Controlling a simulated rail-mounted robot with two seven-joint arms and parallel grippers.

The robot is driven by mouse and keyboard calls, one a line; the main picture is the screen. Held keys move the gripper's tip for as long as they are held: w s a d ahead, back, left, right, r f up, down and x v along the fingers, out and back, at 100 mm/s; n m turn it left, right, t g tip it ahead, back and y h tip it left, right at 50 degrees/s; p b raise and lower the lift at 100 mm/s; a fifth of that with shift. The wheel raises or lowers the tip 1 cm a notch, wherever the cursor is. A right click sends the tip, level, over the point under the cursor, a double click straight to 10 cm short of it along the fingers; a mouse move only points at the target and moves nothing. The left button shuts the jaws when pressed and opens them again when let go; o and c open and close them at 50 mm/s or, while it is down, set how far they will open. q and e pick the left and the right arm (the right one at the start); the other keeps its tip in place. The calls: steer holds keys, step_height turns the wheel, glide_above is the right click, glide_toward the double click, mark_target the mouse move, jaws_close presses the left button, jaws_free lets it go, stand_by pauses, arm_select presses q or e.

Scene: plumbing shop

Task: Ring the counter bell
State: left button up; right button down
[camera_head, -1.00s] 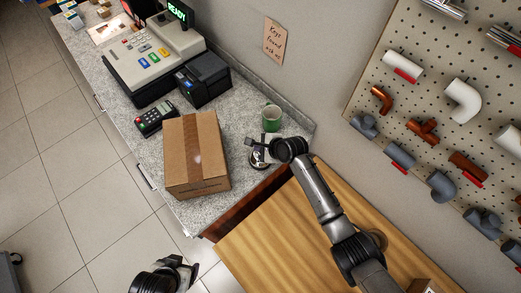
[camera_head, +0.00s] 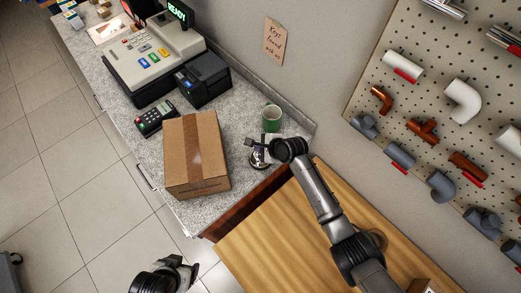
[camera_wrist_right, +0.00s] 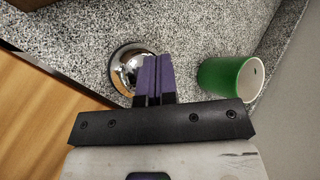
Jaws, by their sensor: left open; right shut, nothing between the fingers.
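The counter bell (camera_head: 257,162) is a shiny chrome dome on the granite counter, partly hidden by my right gripper in the head view. In the right wrist view the bell (camera_wrist_right: 124,66) shows just left of and behind the fingertips. My right gripper (camera_head: 252,143) is shut and empty, its purple fingertips (camera_wrist_right: 153,62) together over the bell's edge. I cannot tell whether they touch it. My left gripper (camera_head: 188,264) is open and empty at the bottom of the head view, over the floor and well away from the counter.
A cardboard box (camera_head: 196,155) is left of the bell. A card terminal (camera_head: 156,119), printer (camera_head: 204,80) and cash register (camera_head: 153,57) stand farther back. A wooden surface (camera_head: 285,225) is in front.

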steer(key=shift+f, duration=0.6)
stand_by(0.4)
steer(key=shift+r, duration=0.15)
steer(key=shift+r+p, duration=0.55)
steer(key=shift+p, duration=0.4)
step_height(320, 180, up, 6)
steer(key=p, duration=0.7)
stand_by(0.7)
